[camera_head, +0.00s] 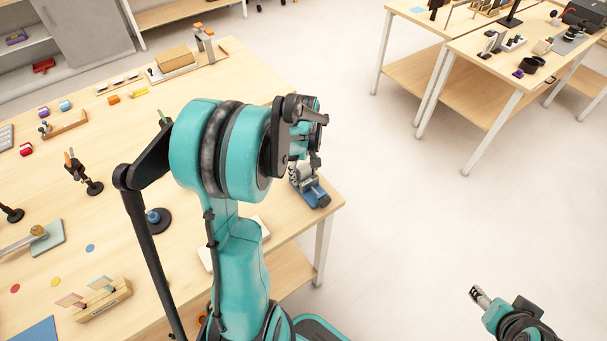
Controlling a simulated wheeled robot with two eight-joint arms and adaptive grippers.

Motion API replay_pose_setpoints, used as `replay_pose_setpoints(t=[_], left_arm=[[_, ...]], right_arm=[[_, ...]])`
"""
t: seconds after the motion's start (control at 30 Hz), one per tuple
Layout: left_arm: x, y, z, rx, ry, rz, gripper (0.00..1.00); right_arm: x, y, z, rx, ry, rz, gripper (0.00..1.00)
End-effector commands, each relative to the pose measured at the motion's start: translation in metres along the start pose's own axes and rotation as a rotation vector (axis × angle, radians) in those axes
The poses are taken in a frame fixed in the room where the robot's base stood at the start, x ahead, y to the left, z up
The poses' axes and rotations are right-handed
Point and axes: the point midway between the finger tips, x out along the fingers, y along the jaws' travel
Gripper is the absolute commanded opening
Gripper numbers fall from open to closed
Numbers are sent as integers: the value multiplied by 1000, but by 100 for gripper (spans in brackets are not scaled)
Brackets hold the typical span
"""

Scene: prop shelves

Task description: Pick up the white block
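A pale, whitish flat-looking object (263,229) lies on the wooden table, mostly hidden behind my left arm. I cannot tell whether it is the white block, and no other clear white block shows. My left gripper (314,140) is above the table's right edge, over a blue and grey device (312,188). It is seen from the side and partly covered by its own arm, so its opening is unclear. My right gripper (479,296) is low at the bottom right, over the floor and away from the table. Its fingers are too small to read.
The wooden table (214,88) holds small coloured blocks, a black stand (86,176), a round black base with a blue knob (154,220) and a wooden card holder (103,300). Another table (470,75) stands at the upper right. The floor between is clear.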

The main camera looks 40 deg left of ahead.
Motion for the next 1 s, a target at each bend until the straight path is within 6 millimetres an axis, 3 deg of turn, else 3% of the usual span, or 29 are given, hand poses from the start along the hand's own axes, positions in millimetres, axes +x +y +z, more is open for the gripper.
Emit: replay_pose_setpoints(t=[0.03,0.13,0.57,0.77,1.0], left_arm=[[0,0,0,0,0,0,27],[0,0,0,0,0,0,1],[-8,0,0,0,0,0,0],[-35,0,0,0,0,0,0],[-87,0,0,0,0,0,0]], right_arm=[[0,0,0,0,0,0,55],[0,0,0,0,0,0,55],[-2,0,-2,0,0,0,55],[-10,0,-7,0,0,0,55],[-24,0,-17,0,0,0,55]])
